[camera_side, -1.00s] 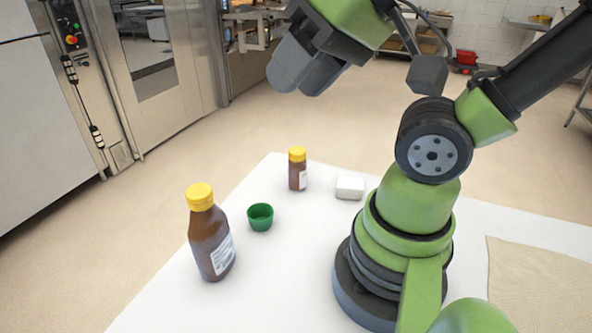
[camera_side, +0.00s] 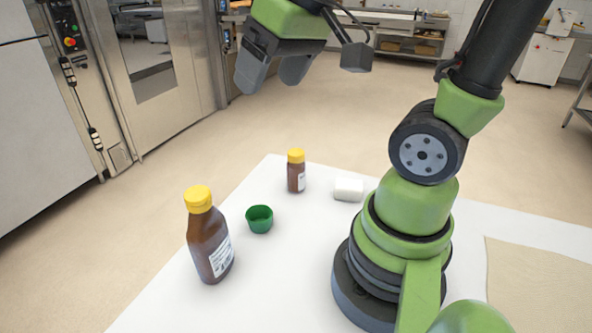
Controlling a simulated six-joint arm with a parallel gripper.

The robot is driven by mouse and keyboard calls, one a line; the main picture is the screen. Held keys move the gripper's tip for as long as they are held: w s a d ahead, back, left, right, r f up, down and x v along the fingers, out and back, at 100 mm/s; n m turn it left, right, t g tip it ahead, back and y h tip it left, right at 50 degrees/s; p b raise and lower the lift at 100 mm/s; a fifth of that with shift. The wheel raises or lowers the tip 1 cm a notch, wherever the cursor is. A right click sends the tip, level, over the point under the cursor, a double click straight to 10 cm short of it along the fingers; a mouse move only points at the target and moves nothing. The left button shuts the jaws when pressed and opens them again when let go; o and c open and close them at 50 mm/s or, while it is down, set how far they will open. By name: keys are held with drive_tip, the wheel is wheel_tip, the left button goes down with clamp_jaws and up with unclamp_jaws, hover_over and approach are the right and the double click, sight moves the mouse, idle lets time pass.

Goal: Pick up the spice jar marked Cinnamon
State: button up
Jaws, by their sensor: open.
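A small brown jar with a yellow lid (camera_side: 296,172) stands upright near the far edge of the white table. A white label shows on its right side, but the text is too small to read. A larger brown bottle with a yellow cap (camera_side: 208,240) stands upright at the front left, also with a white label I cannot read. I cannot tell which one is marked Cinnamon. My gripper (camera_side: 268,76) is open and empty, high above the table, up and a little left of the small jar. Its fingers point down.
A small green cup (camera_side: 260,219) stands between the two brown containers. A white block (camera_side: 348,190) lies just right of the small jar. A beige cloth (camera_side: 535,280) lies at the right of the white table (camera_side: 290,290).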

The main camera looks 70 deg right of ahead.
drive_tip(key=w+d+f+g, duration=0.2)
drive_tip(key=w+d+f, duration=0.2)
drive_tip(key=d, duration=0.2)
drive_tip(key=n+g, duration=0.2)
drive_tip(key=g, duration=0.1)
hover_over(296, 152)
drive_tip(key=f, duration=0.6)
drive_tip(key=w+f, duration=0.1)
drive_tip(key=f, duration=0.7)
drive_tip(key=shift+s+d+f, duration=0.1)
drive_tip(key=shift+s+f, duration=0.05)
drive_tip(key=shift+s, duration=0.05)
drive_tip(key=shift+s+f, duration=0.15)
drive_tip(key=shift+f, duration=1.4)
drive_tip(key=shift+s+f, duration=0.1)
drive_tip(key=shift+f, duration=1.4)
drive_tip(key=c, duration=1.1)
drive_tip(key=shift+o, duration=0.2)
drive_tip(key=shift+r, duration=0.1)
